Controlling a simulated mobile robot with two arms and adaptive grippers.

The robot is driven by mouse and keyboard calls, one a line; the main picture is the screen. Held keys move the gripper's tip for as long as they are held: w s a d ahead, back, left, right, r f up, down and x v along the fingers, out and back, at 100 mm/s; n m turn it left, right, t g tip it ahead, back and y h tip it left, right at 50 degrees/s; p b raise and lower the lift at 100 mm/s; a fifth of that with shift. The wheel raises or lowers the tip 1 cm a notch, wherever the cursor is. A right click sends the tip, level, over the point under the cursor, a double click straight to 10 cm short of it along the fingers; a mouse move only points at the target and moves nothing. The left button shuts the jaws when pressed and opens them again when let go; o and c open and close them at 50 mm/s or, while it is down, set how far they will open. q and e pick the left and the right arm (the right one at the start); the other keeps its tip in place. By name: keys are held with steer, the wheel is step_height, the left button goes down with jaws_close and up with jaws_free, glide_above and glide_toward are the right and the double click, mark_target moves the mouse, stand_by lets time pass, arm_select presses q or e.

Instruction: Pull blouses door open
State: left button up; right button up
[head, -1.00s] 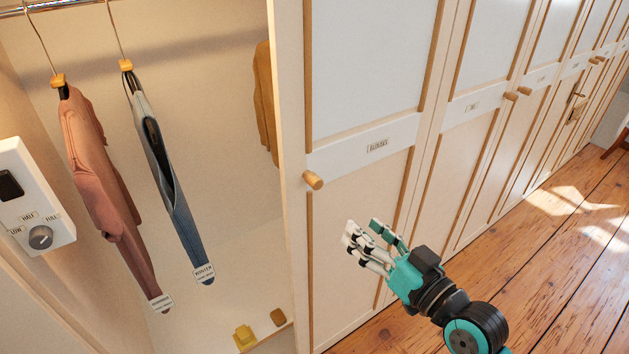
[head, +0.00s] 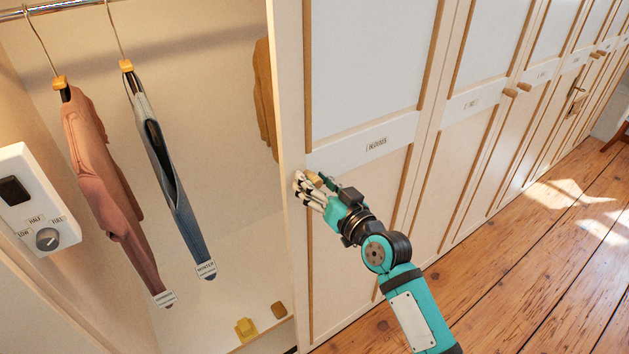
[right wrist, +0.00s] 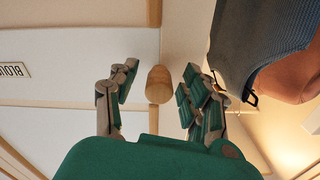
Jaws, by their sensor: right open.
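The blouses door (head: 360,80) is a cream panel with wooden strips and a label plate (head: 377,144). The label also shows, upside down and cut off, in the right wrist view (right wrist: 14,70). Its round wooden knob (right wrist: 158,84) lies between the fingers of my right gripper (right wrist: 155,92), which is open around it. In the head view the right gripper (head: 312,188) is at the knob (head: 315,179), near the door's left edge, and partly covers it. Whether the fingers touch the knob I cannot tell. My left gripper is out of view.
An open wardrobe section at left holds a hanging pink garment (head: 105,185) and jeans (head: 170,180). A white control box (head: 38,200) with a dial is at far left. More closed doors (head: 470,110) run right. The wooden floor (head: 540,270) is clear.

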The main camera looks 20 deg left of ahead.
jaws_close()
stand_by(0.3)
stand_by(0.3)
